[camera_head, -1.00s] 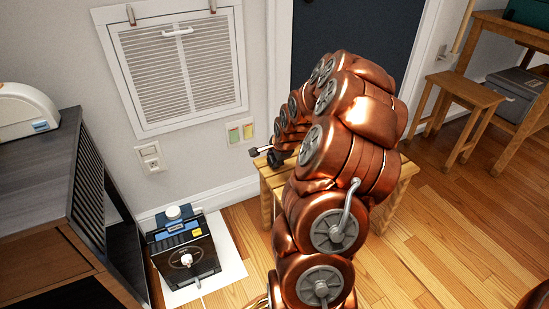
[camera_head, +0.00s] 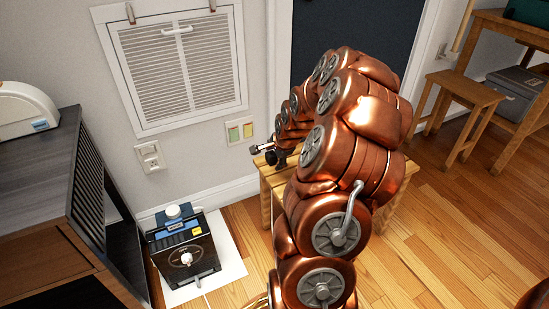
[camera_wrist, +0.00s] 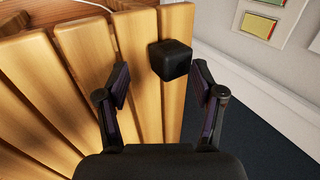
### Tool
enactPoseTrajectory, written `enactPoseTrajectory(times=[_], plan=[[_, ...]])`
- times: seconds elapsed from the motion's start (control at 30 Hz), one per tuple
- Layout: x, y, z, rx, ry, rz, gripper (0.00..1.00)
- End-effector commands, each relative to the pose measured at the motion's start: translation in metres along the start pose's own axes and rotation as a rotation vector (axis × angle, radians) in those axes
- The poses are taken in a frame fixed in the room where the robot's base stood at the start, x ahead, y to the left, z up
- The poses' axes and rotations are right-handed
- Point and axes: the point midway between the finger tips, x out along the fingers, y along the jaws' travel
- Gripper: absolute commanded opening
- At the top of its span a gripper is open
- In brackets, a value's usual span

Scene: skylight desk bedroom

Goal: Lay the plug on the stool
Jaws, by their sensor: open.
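The plug, a small black block (camera_wrist: 170,60), rests on the slatted wooden stool (camera_wrist: 60,95), near the edge of its top in the wrist view. My gripper (camera_wrist: 160,72) is open, with one finger on either side of the plug and a visible gap to each. In the head view the stool (camera_head: 266,185) stands against the wall, largely hidden behind my copper arm. My gripper (camera_head: 262,149) shows small and dark above its left end there. I cannot clearly tell the plug from the gripper in the head view.
A black boxy device (camera_head: 182,250) stands on a white sheet at the lower left, beside a dark cabinet (camera_head: 40,170). A wall outlet (camera_head: 150,156) is above it. Another wooden stool (camera_head: 465,92) stands at the right. Open wood floor (camera_head: 450,220) lies right of my arm.

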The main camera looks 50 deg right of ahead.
Motion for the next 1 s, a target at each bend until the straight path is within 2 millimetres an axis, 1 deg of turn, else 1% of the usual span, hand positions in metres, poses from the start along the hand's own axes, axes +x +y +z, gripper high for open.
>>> enactPoseTrajectory(times=[0.03,0.6,0.8,1.0], plan=[[-0.007,-0.001,-0.001,0.001,0.002,-0.003,0.68],[-0.087,-0.002,-0.001,0.000,0.003,-0.006,0.68],[-0.103,0.000,0.000,0.001,0.000,0.000,0.68],[-0.107,0.001,0.000,0.001,-0.001,0.001,0.68]])
